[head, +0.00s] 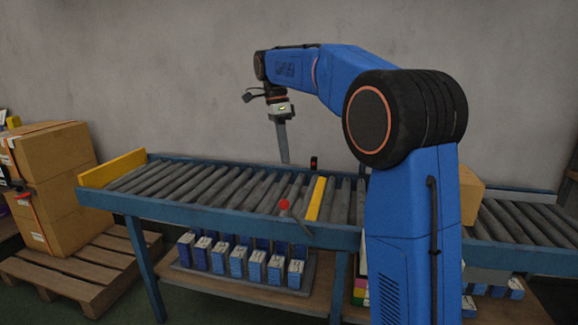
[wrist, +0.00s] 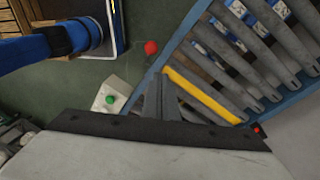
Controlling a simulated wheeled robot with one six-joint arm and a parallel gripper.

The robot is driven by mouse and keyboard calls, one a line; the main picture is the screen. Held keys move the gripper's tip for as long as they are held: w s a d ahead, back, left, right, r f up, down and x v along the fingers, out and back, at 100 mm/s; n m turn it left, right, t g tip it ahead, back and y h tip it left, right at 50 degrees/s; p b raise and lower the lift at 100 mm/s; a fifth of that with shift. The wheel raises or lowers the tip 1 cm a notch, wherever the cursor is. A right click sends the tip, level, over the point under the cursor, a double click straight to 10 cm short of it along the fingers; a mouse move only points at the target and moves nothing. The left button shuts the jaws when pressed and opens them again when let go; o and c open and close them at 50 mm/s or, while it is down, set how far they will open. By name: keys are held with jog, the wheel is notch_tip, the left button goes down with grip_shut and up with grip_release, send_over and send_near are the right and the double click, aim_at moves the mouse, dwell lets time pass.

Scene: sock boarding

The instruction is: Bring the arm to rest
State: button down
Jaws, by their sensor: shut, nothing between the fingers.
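My gripper (head: 285,160) hangs pointing down above the roller conveyor (head: 190,216), clear of the rollers. Its fingers are together with nothing between them. In the wrist view the closed fingers of my gripper (wrist: 157,95) show near the middle, in front of the green floor and the conveyor's edge. My blue arm reaches from the right of the head view, raised and bent over to the left.
A yellow bar (head: 315,199) crosses the rollers, with a red knob (head: 284,204) beside it. Another yellow bar (head: 111,168) closes the left end. Small blue cartons (head: 236,262) stand on the shelf below. Cardboard boxes (head: 52,150) stand on a pallet (head: 75,266) at left.

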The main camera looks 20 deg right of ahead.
jog(key=shift+w+a+r, duration=0.15)
jog(key=shift+r, duration=0.2)
